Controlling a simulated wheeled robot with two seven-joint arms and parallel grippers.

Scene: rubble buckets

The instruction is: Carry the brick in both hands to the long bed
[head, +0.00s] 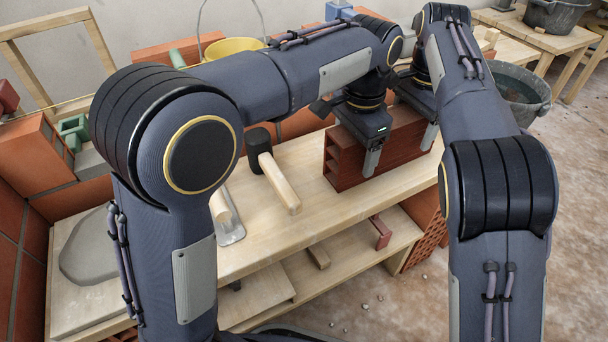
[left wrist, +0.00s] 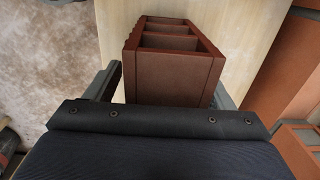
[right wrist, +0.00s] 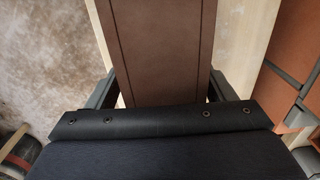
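A red-brown hollow brick (head: 347,158) sits on the wooden bench, its open cells at its left end. My left gripper (head: 365,148) is over its near-left part, with one finger down along the front face. In the left wrist view the brick (left wrist: 170,75) lies between the two fingers (left wrist: 168,90). My right gripper (head: 425,115) is over its far-right part; in the right wrist view the brick (right wrist: 160,50) runs between the fingers (right wrist: 163,90) with slim gaps beside it. Both grippers look open around the brick. The long bed cannot be told for sure.
A hammer (head: 281,185) and a trowel (head: 230,228) lie on the bench left of the brick. A yellow bucket (head: 231,46) is behind. A dark bucket (head: 519,95) stands at right, near another wooden table (head: 520,30). Small bits lie on the lower shelf (head: 345,262).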

